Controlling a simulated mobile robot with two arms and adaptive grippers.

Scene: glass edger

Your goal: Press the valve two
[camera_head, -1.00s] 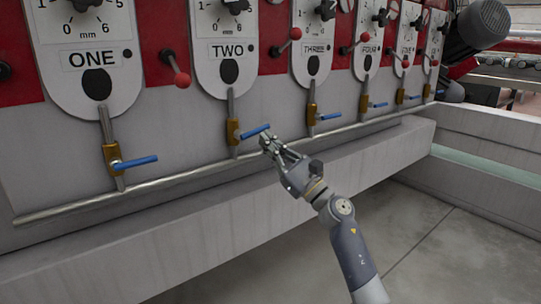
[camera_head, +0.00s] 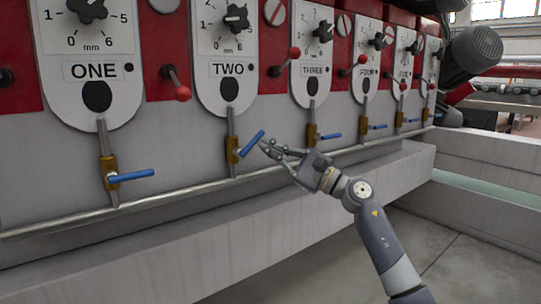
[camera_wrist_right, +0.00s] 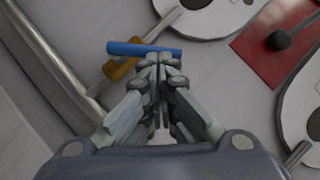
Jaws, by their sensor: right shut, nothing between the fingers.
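Valve two has a brass body (camera_head: 232,149) on the pipe below the TWO plate (camera_head: 226,70). Its blue handle (camera_head: 251,144) is tilted, with its right end up. My right gripper (camera_head: 264,148) is shut and empty, its fingertips close to the right side of this handle. In the right wrist view the blue handle (camera_wrist_right: 144,49) lies just beyond the shut fingertips (camera_wrist_right: 157,62). I cannot tell whether they touch. My left gripper is not in view.
Valve one's blue handle (camera_head: 131,175) is at the left, and valve three's blue handle (camera_head: 326,136) is to the right. A long horizontal pipe (camera_head: 160,199) runs below the valves, above a grey ledge (camera_head: 215,230). Red-knobbed levers (camera_head: 183,93) stick out between the plates.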

